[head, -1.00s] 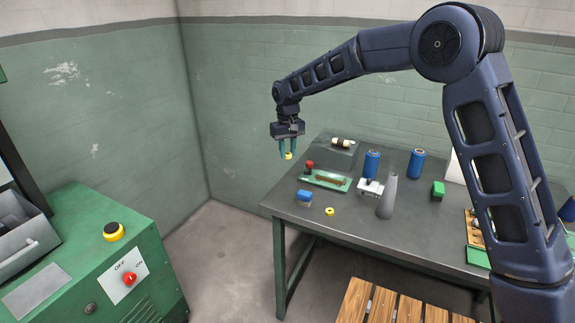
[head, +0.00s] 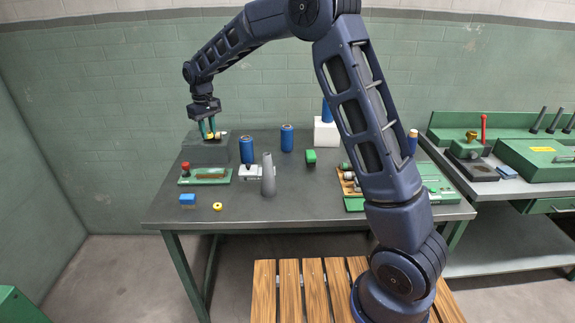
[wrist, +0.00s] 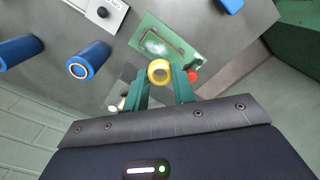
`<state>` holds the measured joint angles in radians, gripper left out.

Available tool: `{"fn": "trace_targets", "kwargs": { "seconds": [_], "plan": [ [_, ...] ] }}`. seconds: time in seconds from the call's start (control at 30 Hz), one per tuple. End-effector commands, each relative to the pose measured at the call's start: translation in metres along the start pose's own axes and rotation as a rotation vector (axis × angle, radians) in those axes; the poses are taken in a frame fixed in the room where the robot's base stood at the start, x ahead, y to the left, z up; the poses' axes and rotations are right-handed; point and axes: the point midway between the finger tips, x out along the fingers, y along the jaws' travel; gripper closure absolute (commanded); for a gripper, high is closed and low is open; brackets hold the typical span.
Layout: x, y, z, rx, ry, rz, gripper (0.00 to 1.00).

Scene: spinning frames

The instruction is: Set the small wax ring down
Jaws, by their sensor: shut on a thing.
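My gripper (head: 208,130) has green fingers and is shut on a small yellow ring (head: 210,136). In the wrist view the ring (wrist: 159,72) sits between the tips of the two fingers, with its round hole facing the camera. In the head view the gripper points down, at the dark grey block (head: 205,153) on the back left of the table. I cannot tell whether the ring touches the block or hangs above it. A second yellow ring (head: 217,206) lies flat near the table's front edge.
A cream roller (head: 220,140) shows by the gripper. A green tray (head: 214,179), blue cylinders (head: 247,150), a grey cone (head: 268,176) and a blue block (head: 187,199) stand nearby on the table (head: 310,195). The front middle of the table is clear.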

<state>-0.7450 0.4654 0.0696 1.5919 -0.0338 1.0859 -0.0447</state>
Motion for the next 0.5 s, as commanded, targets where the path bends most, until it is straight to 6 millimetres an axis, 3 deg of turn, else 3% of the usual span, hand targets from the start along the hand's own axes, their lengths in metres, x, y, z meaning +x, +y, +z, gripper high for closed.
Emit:
{"fn": "trace_targets", "kwargs": {
  "seconds": [0.1,0.5],
  "plan": [
    [-0.002,0.049,0.014,0.020,0.001,0.000,0.95],
    [-0.001,0.191,0.080,0.062,0.000,0.000,0.95]
  ]
}}
